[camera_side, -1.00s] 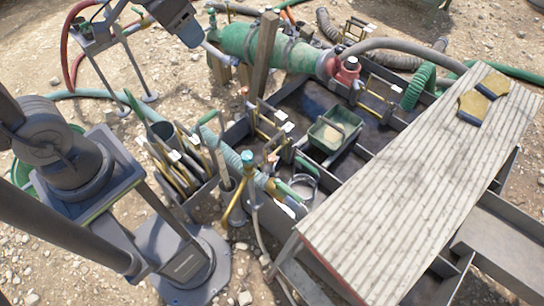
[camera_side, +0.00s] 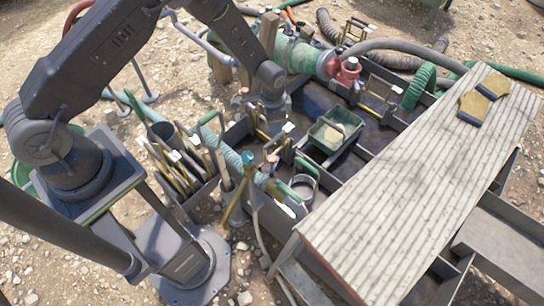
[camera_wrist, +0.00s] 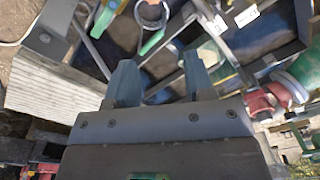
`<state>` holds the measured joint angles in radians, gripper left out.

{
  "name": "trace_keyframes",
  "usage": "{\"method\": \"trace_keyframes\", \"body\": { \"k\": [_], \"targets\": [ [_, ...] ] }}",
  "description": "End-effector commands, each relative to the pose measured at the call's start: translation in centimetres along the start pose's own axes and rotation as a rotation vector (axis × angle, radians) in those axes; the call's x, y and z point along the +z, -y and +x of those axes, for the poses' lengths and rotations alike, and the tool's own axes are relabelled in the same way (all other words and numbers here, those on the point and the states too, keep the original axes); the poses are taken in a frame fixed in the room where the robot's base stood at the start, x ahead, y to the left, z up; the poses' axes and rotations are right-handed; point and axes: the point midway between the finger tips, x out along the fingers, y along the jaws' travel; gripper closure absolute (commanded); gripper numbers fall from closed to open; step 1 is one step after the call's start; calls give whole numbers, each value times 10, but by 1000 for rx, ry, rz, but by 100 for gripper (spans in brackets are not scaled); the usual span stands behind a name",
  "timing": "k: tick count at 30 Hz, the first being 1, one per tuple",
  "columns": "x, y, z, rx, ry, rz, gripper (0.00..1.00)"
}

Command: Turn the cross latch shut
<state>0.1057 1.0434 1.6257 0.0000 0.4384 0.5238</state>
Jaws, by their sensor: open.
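I cannot pick out the cross latch with certainty in either view. A small reddish cross-shaped handle (camera_side: 272,158) stands beside a teal-capped fitting (camera_side: 247,158) at the tank's near left edge. In the wrist view, my gripper (camera_wrist: 160,80) is open, with its two grey-blue fingers apart and nothing between them. In the side view it hangs over the left part of the dark tank, near the yellow-handled gate frame (camera_side: 262,128); its fingertips are hard to make out there.
A green tray of sand (camera_side: 330,136) and a green-handled pot (camera_side: 303,184) stand nearby. A ribbed bench top (camera_side: 400,190) covers the right side. A rack of tools (camera_side: 180,165) is at left. A red coupling (camera_side: 346,74) and hoses lie behind.

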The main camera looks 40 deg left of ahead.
Motion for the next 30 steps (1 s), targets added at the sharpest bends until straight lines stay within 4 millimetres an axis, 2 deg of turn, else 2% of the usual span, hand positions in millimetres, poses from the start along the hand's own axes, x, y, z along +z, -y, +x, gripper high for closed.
{"method": "trace_keyframes", "body": {
  "k": [1,3,14,24,30],
  "targets": [
    [3,-3,19,8,13,15,52],
    [6,-6,35,13,22,31,52],
    [10,-10,77,19,32,46,52],
    [12,-11,146,19,31,45,52],
    [12,-11,175,19,30,45,52]
  ]
}}
